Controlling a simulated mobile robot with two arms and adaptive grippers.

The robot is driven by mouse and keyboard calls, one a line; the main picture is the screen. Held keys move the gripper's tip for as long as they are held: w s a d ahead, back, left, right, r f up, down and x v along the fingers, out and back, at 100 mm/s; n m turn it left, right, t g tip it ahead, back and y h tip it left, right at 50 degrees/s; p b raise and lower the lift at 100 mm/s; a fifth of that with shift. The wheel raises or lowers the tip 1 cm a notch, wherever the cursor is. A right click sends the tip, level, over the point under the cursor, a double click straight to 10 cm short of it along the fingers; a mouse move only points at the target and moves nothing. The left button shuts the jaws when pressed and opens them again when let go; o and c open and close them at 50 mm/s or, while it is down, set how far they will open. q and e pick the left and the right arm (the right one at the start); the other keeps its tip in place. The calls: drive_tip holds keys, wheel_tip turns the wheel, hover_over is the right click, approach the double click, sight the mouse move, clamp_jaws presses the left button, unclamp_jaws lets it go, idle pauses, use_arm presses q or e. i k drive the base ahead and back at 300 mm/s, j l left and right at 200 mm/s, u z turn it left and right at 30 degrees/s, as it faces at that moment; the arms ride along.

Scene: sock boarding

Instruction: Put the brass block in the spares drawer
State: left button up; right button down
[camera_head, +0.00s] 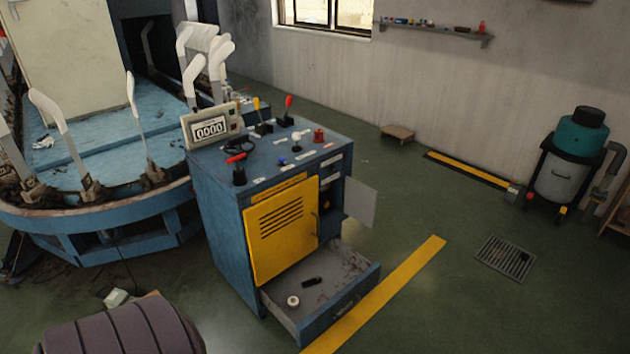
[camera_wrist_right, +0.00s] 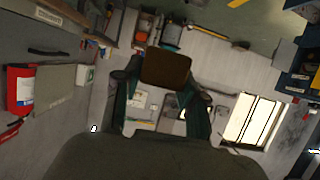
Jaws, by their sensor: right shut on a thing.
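A brown, brass-like block (camera_wrist_right: 165,68) is held between the two dark fingers of my right gripper (camera_wrist_right: 165,80) in the right wrist view. The right gripper is shut on it, raised with the room tilted behind it. In the head view, an open drawer (camera_head: 366,287) is pulled out low at the front of the blue control cabinet (camera_head: 222,225). A white ring (camera_head: 293,301) and a small dark item (camera_head: 312,281) lie in the drawer. No lettering on it is readable. Neither gripper shows in the head view, and my left gripper is not in view.
The cabinet's yellow door (camera_head: 283,230) is above the drawer, and a small grey door (camera_head: 360,203) stands open at its right. Levers and a counter (camera_head: 209,128) stand on top. A blue machine (camera_head: 110,235) is at left.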

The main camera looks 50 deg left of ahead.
sight(339, 272)
drive_tip(key=i+u, duration=0.15)
drive_tip(key=i, duration=0.8)
drive_tip(key=i+l+u, duration=0.15)
drive_tip(key=i, duration=0.85)
drive_tip(key=i+u, duration=0.4)
drive_tip(key=i+l+u, duration=0.1)
drive_tip(key=i+u, duration=0.15)
drive_tip(key=u, duration=0.2)
drive_tip(key=i+l+u, duration=0.2)
drive_tip(key=i+u, duration=0.2)
drive_tip(key=u, duration=2.2)
drive_tip(key=k+j, duration=0.05)
drive_tip(key=j, duration=0.05)
